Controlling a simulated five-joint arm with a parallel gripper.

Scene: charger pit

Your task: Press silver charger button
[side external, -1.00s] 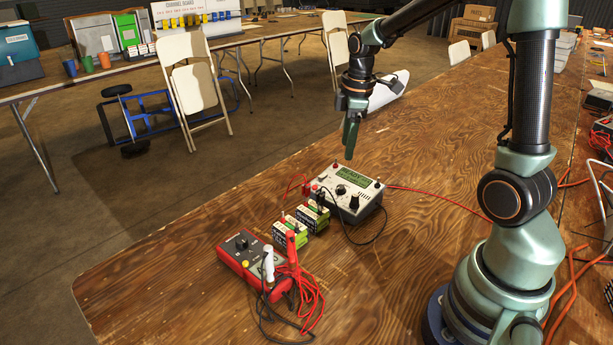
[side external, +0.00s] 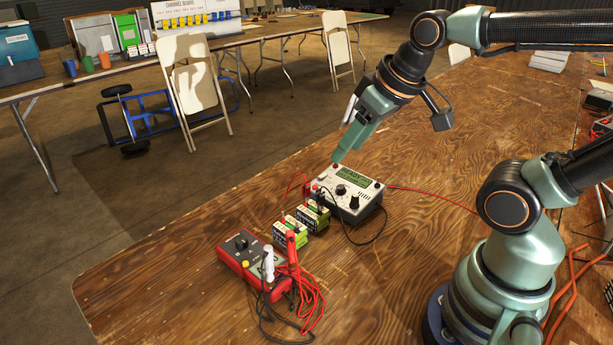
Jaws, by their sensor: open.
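The charger (side external: 347,194) is a grey-white box with a green lit display (side external: 353,178), a black knob and dark controls on its face. It sits on the wooden table. I cannot clearly pick out the silver button at this size. My gripper (side external: 339,157) is tilted, its fingertips pointing down and left. The tips appear just above the charger's back edge, near the display's left end. I see no clear contact. The gripper is open and holds nothing visible; its fingers overlap in this view.
Green-and-white battery packs (side external: 304,222) stand at the charger's left, wired to it. A red meter (side external: 250,258) with coiled red leads lies in front. A red cable (side external: 435,198) runs right from the charger. The table's left front is bare.

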